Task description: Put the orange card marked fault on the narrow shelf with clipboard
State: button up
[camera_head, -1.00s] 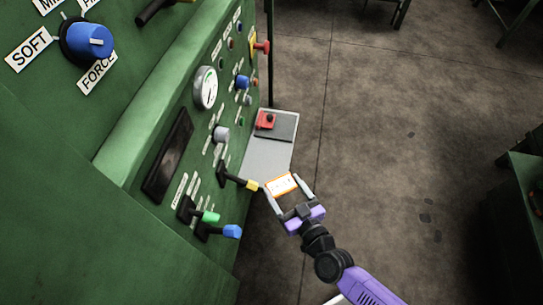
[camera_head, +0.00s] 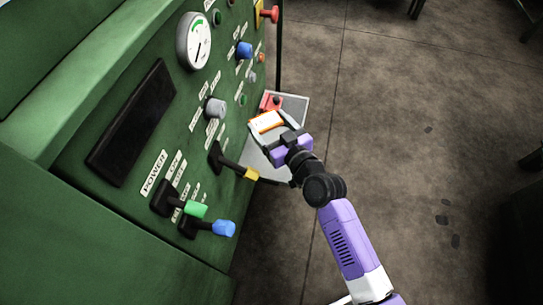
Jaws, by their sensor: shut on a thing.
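The orange-edged white card (camera_head: 266,122) is in my gripper (camera_head: 270,127), between the two fingers. Its lettering is too small to read. The gripper is shut on it and holds it over the narrow grey shelf (camera_head: 257,160) beside the green machine. I cannot tell how high above the shelf the card is. My gripper and card hide much of the shelf's middle. A dark grey flat piece (camera_head: 294,106), which may be the clipboard, shows at the shelf's far end, with a red object (camera_head: 270,101) beside it, partly hidden by the card.
The green machine panel (camera_head: 225,95) stands close on the left. A yellow-tipped lever (camera_head: 249,173) sticks out near the shelf's front, with green (camera_head: 195,208) and blue (camera_head: 223,228) levers nearer me. A dark post (camera_head: 280,50) rises behind the shelf. The floor to the right is open.

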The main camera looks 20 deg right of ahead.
aim_at(274, 115)
jog(key=w+d+b, duration=0.2)
jog(key=shift+w+d, duration=0.25)
jog(key=shift+w, duration=0.1)
jog(key=shift+w+f+b, duration=0.1)
jog(key=shift+f+b, duration=0.1)
jog(key=shift+b, duration=0.1)
notch_tip(274, 115, down, 19)
jog(key=b, duration=1)
jog(key=shift+d+f+b, duration=0.1)
jog(key=shift+f+b, duration=0.05)
jog(key=shift+b, duration=0.15)
jog(key=shift+f, duration=0.15)
jog(key=o, duration=1.3)
jog(key=shift+o, duration=0.2)
jog(key=shift+r, duration=0.25)
jog(key=v, duration=1.2)
jog(key=shift+f+b, duration=0.15)
jog(key=shift+b, duration=0.25)
jog(key=shift+d, duration=0.1)
